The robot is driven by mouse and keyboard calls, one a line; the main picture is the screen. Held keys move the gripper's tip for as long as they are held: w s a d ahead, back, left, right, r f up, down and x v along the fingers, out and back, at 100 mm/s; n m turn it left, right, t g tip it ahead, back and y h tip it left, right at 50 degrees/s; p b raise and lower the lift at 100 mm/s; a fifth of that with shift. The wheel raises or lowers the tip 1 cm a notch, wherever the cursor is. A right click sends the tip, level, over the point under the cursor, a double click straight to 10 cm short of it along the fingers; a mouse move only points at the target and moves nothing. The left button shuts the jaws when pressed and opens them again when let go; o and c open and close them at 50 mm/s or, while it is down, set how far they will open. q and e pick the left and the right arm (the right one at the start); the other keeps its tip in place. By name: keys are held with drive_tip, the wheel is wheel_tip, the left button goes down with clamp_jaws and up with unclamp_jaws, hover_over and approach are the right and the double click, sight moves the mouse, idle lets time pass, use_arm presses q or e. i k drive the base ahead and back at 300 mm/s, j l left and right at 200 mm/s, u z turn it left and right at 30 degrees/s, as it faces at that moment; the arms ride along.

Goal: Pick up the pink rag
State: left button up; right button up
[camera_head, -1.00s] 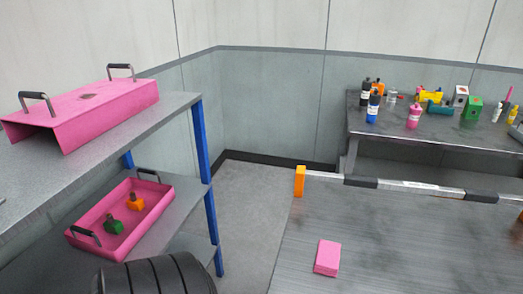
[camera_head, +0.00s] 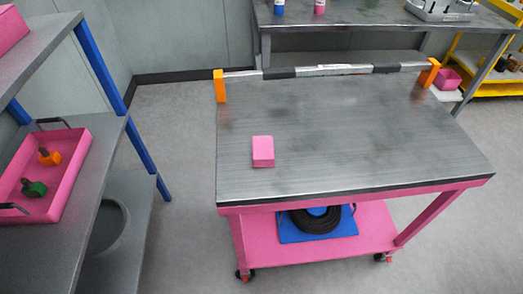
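The pink rag (camera_head: 263,152) is a small folded block. It lies on the left part of the grey metal top of a pink cart (camera_head: 370,150). Nothing touches it and it is fully visible. Neither of my grippers shows in the head view.
A shelf rack (camera_head: 95,200) with blue posts stands at the left, holding a pink tray (camera_head: 72,178) with a green and an orange item. The cart's lower shelf holds a blue mat with a black coil (camera_head: 315,219). A workbench (camera_head: 370,18) stands behind. Floor is free between rack and cart.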

sight(263, 148)
drive_tip(key=l+u, duration=0.45)
drive_tip(key=k+l+u, duration=0.1)
drive_tip(key=l+u, duration=0.35)
drive_tip(key=k+l+u, duration=0.15)
drive_tip(key=l+u, duration=0.3)
drive_tip(key=l, duration=0.1)
